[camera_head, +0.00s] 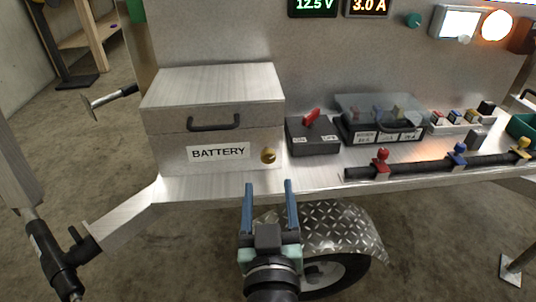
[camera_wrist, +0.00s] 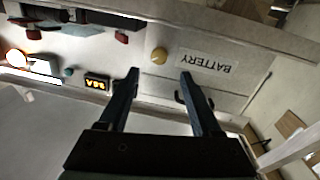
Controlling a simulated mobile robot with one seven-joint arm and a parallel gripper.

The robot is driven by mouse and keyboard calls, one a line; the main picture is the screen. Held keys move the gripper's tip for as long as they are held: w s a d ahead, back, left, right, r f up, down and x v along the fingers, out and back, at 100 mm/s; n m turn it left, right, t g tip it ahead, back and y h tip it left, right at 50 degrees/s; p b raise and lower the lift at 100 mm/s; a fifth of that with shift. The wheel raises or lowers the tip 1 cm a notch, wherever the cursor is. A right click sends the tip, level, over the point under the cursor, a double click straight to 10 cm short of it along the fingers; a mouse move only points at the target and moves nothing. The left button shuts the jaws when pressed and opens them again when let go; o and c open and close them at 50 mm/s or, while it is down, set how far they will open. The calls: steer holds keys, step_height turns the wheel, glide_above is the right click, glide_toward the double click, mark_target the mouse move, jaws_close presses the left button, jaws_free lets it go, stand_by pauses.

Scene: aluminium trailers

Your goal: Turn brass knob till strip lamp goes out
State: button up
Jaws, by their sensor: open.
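The round brass knob (camera_head: 268,155) is on the front of the aluminium battery box (camera_head: 165,148), right of the BATTERY label. It also shows in the wrist view (camera_wrist: 159,55), upside down, ahead of and between my finger lines. My gripper (camera_head: 268,183) is open and empty, its two blue fingers pointing toward the box, just below the knob in the head view. No contact with the knob shows. My open fingers also show in the wrist view (camera_wrist: 160,73). A lit white rectangular lamp (camera_head: 460,22) is at top right; I cannot tell whether it is the strip lamp.
A black switch box with a red lever (camera_head: 311,118) stands right of the battery box. A black bar with coloured valves (camera_head: 410,169) runs along the shelf edge. A round orange lamp (camera_head: 497,25) glows at top right. A wheel guard (camera_head: 335,228) lies below the shelf.

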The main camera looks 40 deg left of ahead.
mark_target(268, 158)
steer(key=b+x, duration=0.1)
steer(key=x, duration=0.7)
jaws_close()
